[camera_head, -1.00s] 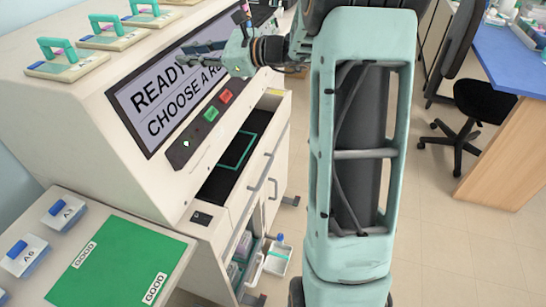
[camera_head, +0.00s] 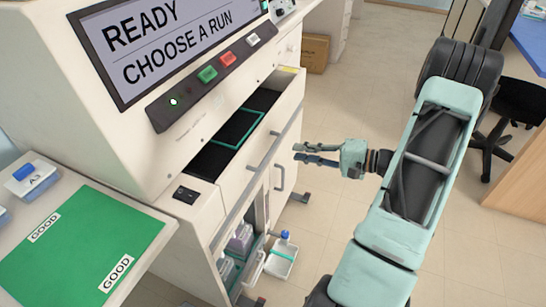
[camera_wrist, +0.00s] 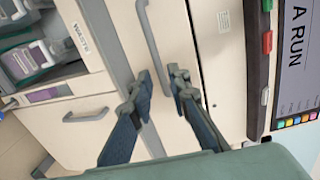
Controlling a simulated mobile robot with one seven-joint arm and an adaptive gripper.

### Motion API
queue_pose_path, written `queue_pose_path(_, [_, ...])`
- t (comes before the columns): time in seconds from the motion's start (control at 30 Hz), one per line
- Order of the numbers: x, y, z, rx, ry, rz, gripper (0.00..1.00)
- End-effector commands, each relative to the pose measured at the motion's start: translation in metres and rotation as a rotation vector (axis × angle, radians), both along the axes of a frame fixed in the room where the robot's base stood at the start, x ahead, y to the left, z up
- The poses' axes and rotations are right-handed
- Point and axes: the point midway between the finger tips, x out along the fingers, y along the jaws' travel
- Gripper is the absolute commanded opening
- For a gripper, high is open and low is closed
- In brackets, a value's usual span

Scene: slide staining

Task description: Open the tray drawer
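The tray drawer (camera_head: 256,178) is the upper front panel of the cream machine, below its screen. Behind the panel, a dark tray area (camera_head: 205,162) with a teal outline shows from above. A long grey bar handle (camera_head: 274,151) runs along the panel; a similar bar handle (camera_wrist: 152,45) shows in the wrist view. My gripper (camera_head: 297,153) is open and empty, its fingers pointing left at the front. In the wrist view, my gripper's fingertips (camera_wrist: 160,92) lie on either side of the handle's lower end. I cannot tell whether they touch it.
Below is a cabinet with another handle (camera_head: 280,178) and an open bay with bottles (camera_head: 240,238). A white bin (camera_head: 282,260) stands on the floor. Red (camera_head: 228,59) and green (camera_head: 207,74) buttons sit below the screen (camera_head: 160,42).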

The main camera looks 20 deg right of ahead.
Motion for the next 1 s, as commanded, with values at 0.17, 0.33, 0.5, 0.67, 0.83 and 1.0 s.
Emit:
queue_pose_path(0.17, [-0.001,0.003,-0.008,-0.015,-0.022,0.006,0.17])
queue_pose_path(0.33, [0.017,0.021,-0.013,-0.015,-0.02,0.009,0.17])
queue_pose_path(0.5, [0.04,0.044,-0.02,-0.015,-0.022,0.008,0.17])
queue_pose_path(0.67, [0.058,0.061,-0.025,-0.016,-0.02,0.008,0.17])
queue_pose_path(0.83, [0.068,0.071,-0.028,-0.016,-0.02,0.006,0.17])
queue_pose_path(1.0, [0.071,0.073,-0.028,-0.015,-0.019,0.005,0.17])
